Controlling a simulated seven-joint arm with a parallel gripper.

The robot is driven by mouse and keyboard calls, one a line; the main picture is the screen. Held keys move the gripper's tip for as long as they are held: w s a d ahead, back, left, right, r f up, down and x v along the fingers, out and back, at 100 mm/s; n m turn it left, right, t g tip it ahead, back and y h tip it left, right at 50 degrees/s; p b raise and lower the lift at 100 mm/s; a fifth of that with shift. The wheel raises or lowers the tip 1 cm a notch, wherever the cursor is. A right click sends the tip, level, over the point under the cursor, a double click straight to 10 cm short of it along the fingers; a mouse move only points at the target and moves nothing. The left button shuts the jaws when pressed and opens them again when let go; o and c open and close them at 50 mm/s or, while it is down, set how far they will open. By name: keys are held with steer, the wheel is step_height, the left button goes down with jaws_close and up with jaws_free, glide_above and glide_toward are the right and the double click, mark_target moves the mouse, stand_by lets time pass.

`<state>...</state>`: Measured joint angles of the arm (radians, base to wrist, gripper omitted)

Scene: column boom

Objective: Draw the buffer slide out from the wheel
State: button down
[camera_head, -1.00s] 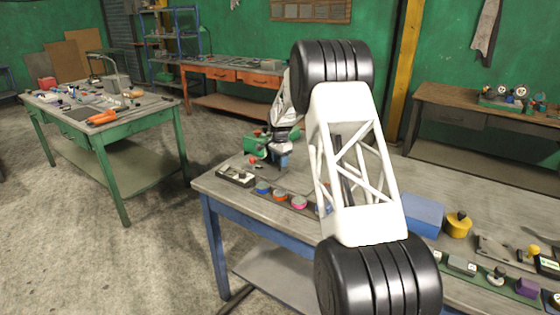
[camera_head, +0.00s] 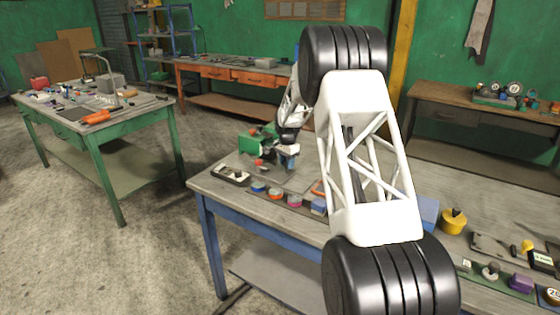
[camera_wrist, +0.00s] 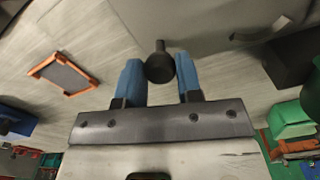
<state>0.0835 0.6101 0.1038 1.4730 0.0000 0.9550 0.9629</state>
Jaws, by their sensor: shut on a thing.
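A green machine (camera_head: 252,143), perhaps the buffer, stands at the back left of the near bench. My gripper (camera_head: 288,160) is just right of it, low over the bench, with blue fingers. In the wrist view my gripper (camera_wrist: 161,80) has its two fingers on either side of a round black knob (camera_wrist: 160,67) with a short stem, and is shut on it. A smooth grey plate (camera_wrist: 205,18) lies beyond the knob; I cannot tell whether it is the slide. A dark block (camera_wrist: 296,58) is at the right. The wheel is not clearly seen.
An orange-framed tray (camera_wrist: 63,75) lies on the bench left of the gripper. A row of coloured pieces (camera_head: 276,194) lines the front edge. A yellow pot (camera_head: 453,222) stands at the right. My white arm link hides the middle of the bench.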

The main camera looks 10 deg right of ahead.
glide_above(302, 180)
steer(key=shift+s+a, duration=0.15)
stand_by(0.3)
steer(key=c, duration=0.8)
jaws_free()
steer(key=shift+r, duration=0.1)
steer(key=shift+r, duration=3.8)
